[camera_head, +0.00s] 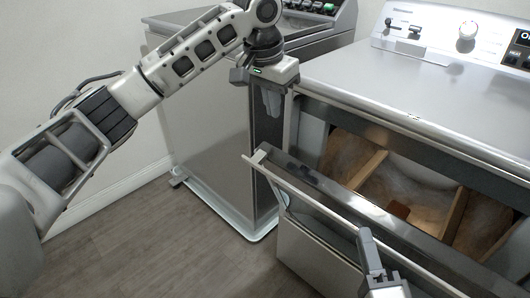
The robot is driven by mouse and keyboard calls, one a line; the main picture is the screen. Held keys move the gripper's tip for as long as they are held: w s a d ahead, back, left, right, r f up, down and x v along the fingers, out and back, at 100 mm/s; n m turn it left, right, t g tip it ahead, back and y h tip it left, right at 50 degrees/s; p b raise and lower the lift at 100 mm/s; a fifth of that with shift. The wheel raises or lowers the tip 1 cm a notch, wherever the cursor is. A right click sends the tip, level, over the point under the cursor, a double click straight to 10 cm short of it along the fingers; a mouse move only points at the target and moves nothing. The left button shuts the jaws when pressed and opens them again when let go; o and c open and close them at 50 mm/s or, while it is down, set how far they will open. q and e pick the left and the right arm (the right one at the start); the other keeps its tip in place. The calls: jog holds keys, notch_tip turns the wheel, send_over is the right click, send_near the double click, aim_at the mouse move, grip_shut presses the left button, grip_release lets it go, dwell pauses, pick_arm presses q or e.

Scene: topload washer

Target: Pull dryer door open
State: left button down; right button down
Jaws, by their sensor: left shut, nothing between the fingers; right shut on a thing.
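The dryer (420,90) stands on the right, with a silver top and a control panel. Its front door (312,248) is tilted outward at the top, and the opening behind it shows a brownish interior (410,190). A long bar handle (300,192) runs along the door's upper edge. My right gripper (367,240) is shut on the door handle, towards the bottom of the view. My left gripper (271,102) is shut and empty, pointing down near the dryer's front left corner, above the door's left end and apart from it.
A second grey appliance (205,130) stands left of the dryer on a pale base, close behind my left gripper. The wood floor (160,245) is clear at lower left. A white wall (60,50) is at the back left.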

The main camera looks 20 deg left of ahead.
pick_arm(q)
jog(key=s+r, duration=0.1)
jog(key=g, duration=0.1)
send_near(264, 154)
jog(key=d+f, duration=0.1)
jog(key=f, duration=0.1)
jog(key=w+d+f, duration=0.1)
jog(key=f, duration=0.1)
jog(key=d+f, duration=0.1)
jog(key=shift+w+d+f, duration=0.15)
jog(key=shift+w+f, duration=0.15)
jog(key=shift+f, duration=0.1)
jog(key=s, duration=0.2)
jog(key=s+a+f, duration=0.1)
jog(key=shift+s+a+f, duration=0.1)
jog(key=shift+s, duration=0.15)
pick_arm(e)
jog(key=shift+d+f, duration=0.1)
jog(key=shift+f, duration=0.2)
